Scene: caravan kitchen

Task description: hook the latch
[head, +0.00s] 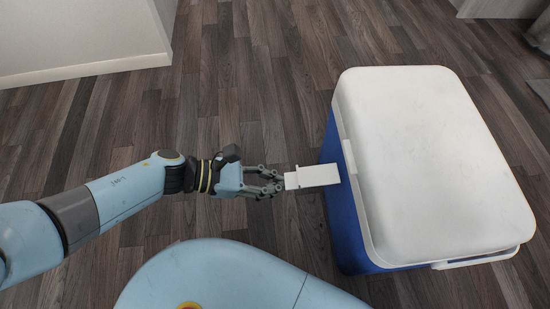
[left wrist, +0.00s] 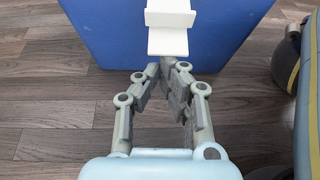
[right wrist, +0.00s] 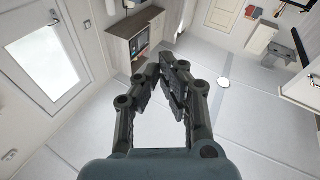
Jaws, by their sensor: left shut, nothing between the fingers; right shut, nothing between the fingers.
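A cool box with a white lid (head: 425,150) and a blue body (head: 342,215) stands on the floor at the right of the head view. Its white latch (head: 318,175) sticks out from the side that faces my left gripper. My left gripper (head: 279,187) is shut and empty, with its fingertips close to the latch's free end. In the left wrist view the latch (left wrist: 168,42) lies just beyond the fingertips (left wrist: 168,65); I cannot tell whether they touch. My right gripper (right wrist: 167,65) is shut and empty, away from the cool box, and shows only in its own wrist view.
A white handle (head: 480,259) runs along the box's near end. The wood-plank floor (head: 240,100) left of the box is clear. A pale wall or cabinet (head: 80,35) stands at the back left. The right wrist view shows a door window (right wrist: 40,60) and a cabinet (right wrist: 132,40).

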